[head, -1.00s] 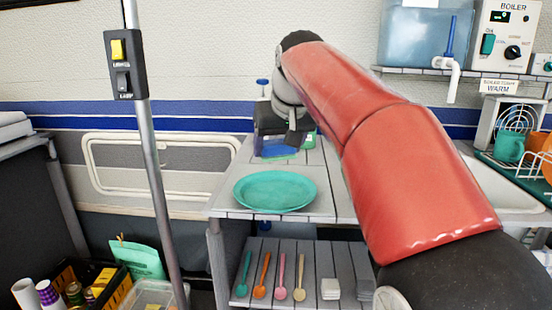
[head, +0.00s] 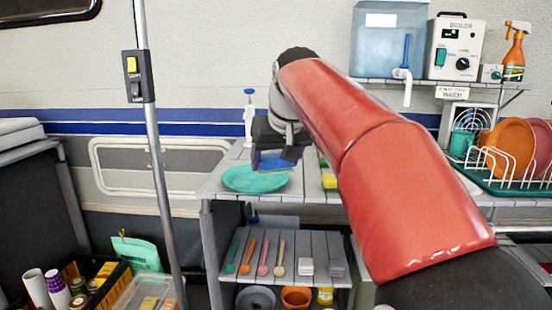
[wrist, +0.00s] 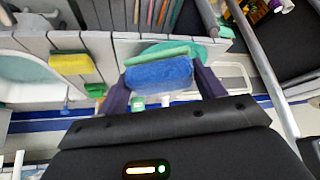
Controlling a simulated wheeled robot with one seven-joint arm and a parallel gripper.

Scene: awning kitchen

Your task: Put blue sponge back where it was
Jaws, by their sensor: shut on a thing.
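The blue sponge (wrist: 160,72) is between the two dark fingers of my gripper (wrist: 163,85) in the wrist view, with a green layer along its far side. In the head view my gripper (head: 279,152) points down over the back of the counter, and the blue sponge (head: 273,165) shows partly beneath it. The gripper is shut on the sponge. The sponge appears close to the teal plate (head: 243,181); I cannot tell whether it is above the counter or touching it. The plate also shows behind the sponge in the wrist view (wrist: 206,47).
A yellow and green sponge (head: 329,181) lies on the counter to the right, partly behind my arm; the wrist view shows it too (wrist: 72,63). A dish rack (head: 510,172) stands far right. A metal pole (head: 158,170) rises at left. Utensils lie on the lower shelf (head: 300,245).

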